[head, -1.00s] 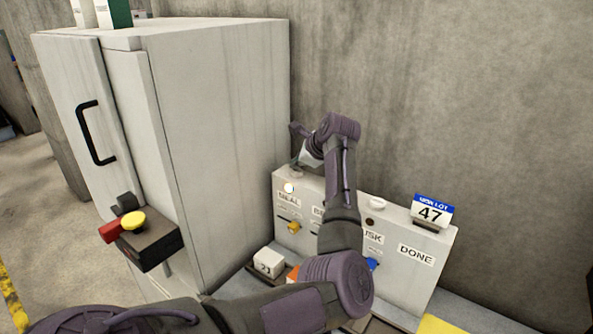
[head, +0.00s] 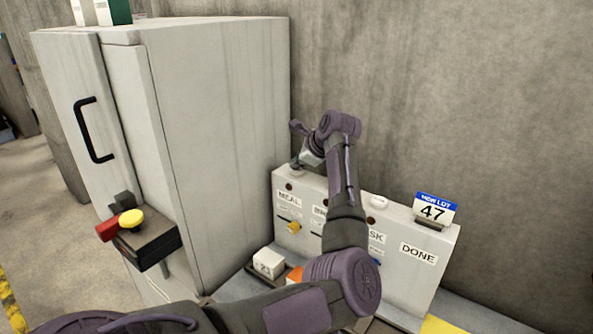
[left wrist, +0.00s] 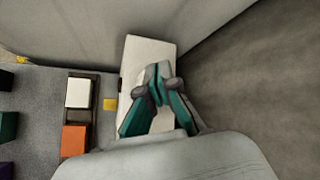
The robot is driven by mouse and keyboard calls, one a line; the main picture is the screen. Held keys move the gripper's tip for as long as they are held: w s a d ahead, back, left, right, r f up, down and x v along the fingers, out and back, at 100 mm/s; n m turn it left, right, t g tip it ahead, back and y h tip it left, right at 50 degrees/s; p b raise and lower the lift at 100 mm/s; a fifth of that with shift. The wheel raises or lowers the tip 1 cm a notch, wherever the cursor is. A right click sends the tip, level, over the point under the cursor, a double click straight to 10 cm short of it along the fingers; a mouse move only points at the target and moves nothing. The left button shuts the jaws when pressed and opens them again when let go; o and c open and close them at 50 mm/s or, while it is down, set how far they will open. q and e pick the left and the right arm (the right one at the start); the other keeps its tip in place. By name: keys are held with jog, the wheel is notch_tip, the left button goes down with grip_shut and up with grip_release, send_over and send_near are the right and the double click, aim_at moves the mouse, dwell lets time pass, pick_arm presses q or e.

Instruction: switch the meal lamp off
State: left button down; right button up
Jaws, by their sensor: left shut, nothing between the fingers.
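The pale panel box (head: 410,285) stands against the wall, with labels including MEAL and DONE along its front. The round meal lamp (head: 289,187) above the MEAL label is dark. My left gripper (head: 299,163) is shut and empty at the top edge of the box, just above and behind that lamp. Whether it touches the box I cannot tell, and any button under it is hidden. In the left wrist view its closed fingers (left wrist: 157,88) lie over the white top of the box (left wrist: 140,62).
A white button-like cap (head: 378,202) sits on the box top, near a "NEW LOT 47" sign (head: 434,209). A tall cabinet (head: 220,130) stands left.

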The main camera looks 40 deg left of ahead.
aim_at(298, 171)
pick_arm(q)
jog(key=shift+r, duration=0.45)
jog(key=shift+r+p, duration=0.75)
jog(key=shift+r, duration=1.9)
